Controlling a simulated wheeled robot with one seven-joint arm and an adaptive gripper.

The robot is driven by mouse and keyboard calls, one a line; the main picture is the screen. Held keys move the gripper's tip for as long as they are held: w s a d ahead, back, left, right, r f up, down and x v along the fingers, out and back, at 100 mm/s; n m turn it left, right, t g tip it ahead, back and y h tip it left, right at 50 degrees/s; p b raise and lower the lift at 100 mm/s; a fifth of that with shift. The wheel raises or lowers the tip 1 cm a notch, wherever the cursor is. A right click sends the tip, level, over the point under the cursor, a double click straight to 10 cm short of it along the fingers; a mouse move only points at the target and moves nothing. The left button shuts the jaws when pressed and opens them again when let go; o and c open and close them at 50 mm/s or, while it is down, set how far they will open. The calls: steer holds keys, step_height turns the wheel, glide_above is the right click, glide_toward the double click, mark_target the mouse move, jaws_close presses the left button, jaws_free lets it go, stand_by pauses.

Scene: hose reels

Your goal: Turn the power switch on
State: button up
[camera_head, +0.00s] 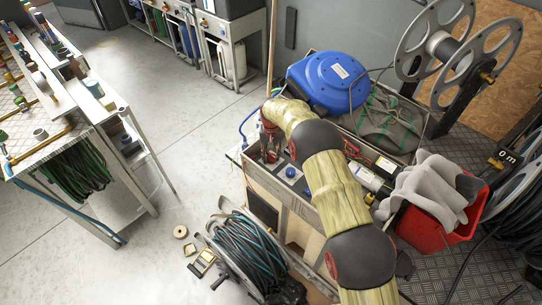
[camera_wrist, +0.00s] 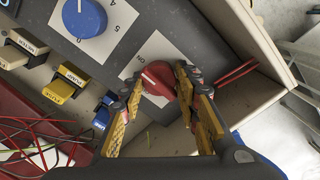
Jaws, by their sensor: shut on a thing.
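The power switch, a red rotary knob (camera_wrist: 158,78), sits on a white plate (camera_wrist: 150,52) with lettering on a dark panel (camera_wrist: 115,62) in the wrist view. My gripper (camera_wrist: 159,82) has one yellow-padded finger on each side of the knob and is shut on it. In the head view my gripper (camera_head: 270,148) reaches down to the left end of the control box top. The knob cannot be made out there. The exact angle of the knob's pointer is hard to tell.
Loose wires (camera_wrist: 40,140) run at the left. A blue hose reel (camera_head: 328,82), red bin (camera_head: 412,229) and floor reel (camera_head: 248,250) surround the box.

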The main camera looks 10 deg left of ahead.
mark_target(271, 154)
steer(key=shift+w+r, duration=0.1)
steer(key=o, duration=1.1)
steer(key=shift+d, duration=0.1)
step_height(271, 154, up, 12)
steer(key=shift+f, duration=0.1)
